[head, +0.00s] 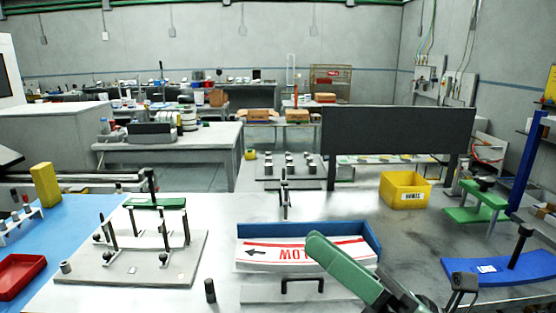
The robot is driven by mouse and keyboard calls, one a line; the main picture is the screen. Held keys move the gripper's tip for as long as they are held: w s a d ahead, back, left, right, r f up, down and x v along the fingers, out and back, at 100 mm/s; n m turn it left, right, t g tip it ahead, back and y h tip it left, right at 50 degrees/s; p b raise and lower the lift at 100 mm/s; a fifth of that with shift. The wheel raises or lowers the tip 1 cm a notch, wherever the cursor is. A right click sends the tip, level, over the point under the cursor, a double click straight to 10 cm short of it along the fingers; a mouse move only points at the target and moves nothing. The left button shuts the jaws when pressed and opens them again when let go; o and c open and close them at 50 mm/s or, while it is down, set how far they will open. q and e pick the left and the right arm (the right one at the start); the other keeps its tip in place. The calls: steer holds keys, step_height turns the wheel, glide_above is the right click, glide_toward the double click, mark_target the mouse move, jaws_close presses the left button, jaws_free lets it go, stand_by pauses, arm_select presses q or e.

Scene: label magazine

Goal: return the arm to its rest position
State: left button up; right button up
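My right gripper (322,246) comes in from the bottom right, with a green front part pointing up and left and dark parts behind it. It covers part of the label magazine, a blue-walled tray (372,236) holding white labels (262,262) with red print and a black arrow. From this angle I cannot tell whether its fingers are open or shut, or whether it touches the tray. No separate object shows in it. My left gripper is not in view.
A grey plate with black posts (75,274) stands to the left. A red tray (20,276) is at the far left. A yellow bin (404,190) and a blue curved stand (486,269) are to the right. A dark panel (398,131) rises behind the table.

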steer(key=w+d+f+m+t+h, duration=0.1)
steer(key=w+d+m+t+h, duration=0.25)
steer(key=m+t+h, duration=0.35)
steer(key=w+d+f+m+t+h, duration=0.1)
steer(key=w+d+m+t+h, duration=0.3)
steer(key=m, duration=0.6)
steer(key=w+d+f+m+g+h, duration=0.1)
steer(key=d+f+m+h, duration=0.45)
steer(key=f+m, duration=0.25)
steer(key=d+f+m+g+h, duration=0.1)
steer(key=d+f+m+h, duration=0.3)
steer(key=f+m+h, duration=0.3)
steer(key=s+f+m+g, duration=0.3)
steer(key=s+f+g, duration=0.25)
steer(key=f, duration=0.55)
steer(key=s+f+m+g, duration=0.3)
steer(key=s+f+g, duration=0.25)
steer(key=f, duration=0.45)
steer(key=s+a+f+m+g+y, duration=0.25)
steer(key=s+f+g, duration=0.35)
steer(key=s, duration=0.6)
step_height(320, 180, down, 29)
steer(key=s, duration=0.2)
steer(key=s+d+f+g, duration=0.1)
steer(key=s+d+f, duration=0.2)
steer(key=s+f, duration=1.1)
steer(key=shift+s+f+n+h, duration=0.35)
steer(key=shift+s+h, duration=0.05)
steer(key=shift+s, duration=0.65)
